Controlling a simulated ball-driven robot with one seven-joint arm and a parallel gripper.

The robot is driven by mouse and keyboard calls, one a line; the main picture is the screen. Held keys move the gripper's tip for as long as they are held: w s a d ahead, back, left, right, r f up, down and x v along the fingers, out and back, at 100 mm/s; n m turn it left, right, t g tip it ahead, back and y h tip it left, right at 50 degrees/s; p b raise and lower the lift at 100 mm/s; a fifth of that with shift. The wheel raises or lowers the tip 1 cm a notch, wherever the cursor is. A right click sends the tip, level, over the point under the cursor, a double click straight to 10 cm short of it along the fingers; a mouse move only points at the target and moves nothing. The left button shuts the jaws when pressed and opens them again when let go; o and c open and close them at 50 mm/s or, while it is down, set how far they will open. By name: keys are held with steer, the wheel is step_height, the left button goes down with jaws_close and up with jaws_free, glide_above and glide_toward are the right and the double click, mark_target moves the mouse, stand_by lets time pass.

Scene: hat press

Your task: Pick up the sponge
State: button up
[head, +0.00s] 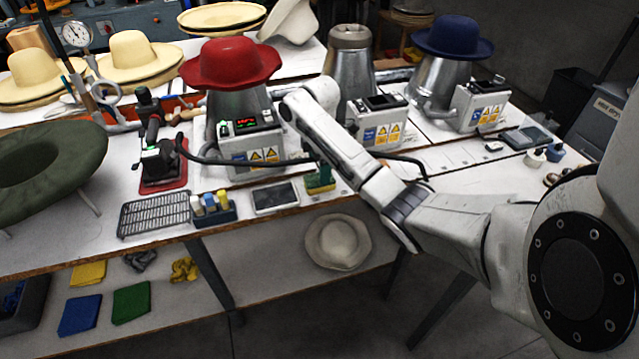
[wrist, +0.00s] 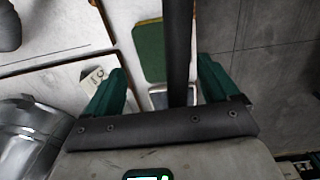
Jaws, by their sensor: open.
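The sponge (wrist: 150,48) shows in the wrist view as a flat green pad with a thin yellowish edge, lying on the white table. In the head view it is a small green and yellow block (head: 320,186) near the table's front edge. My gripper (wrist: 160,84) has two green fingers spread wide apart with nothing held between them. The sponge lies beyond the fingertips in the wrist view, apart from them. A dark bar crosses in front of the sponge's right side. In the head view my arm hides most of the gripper.
A shallow grey tray (head: 276,197), a bottle caddy (head: 213,212) and a wire rack (head: 154,214) lie left of the sponge. A metal hat press with a red hat (head: 230,62) stands behind. Black cables cross the table. The front edge drops to floor (wrist: 270,45).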

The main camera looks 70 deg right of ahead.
steer(key=shift+d+f, duration=0.1)
steer(key=shift+f, duration=2.95)
steer(key=c, duration=1)
steer(key=shift+r, duration=0.1)
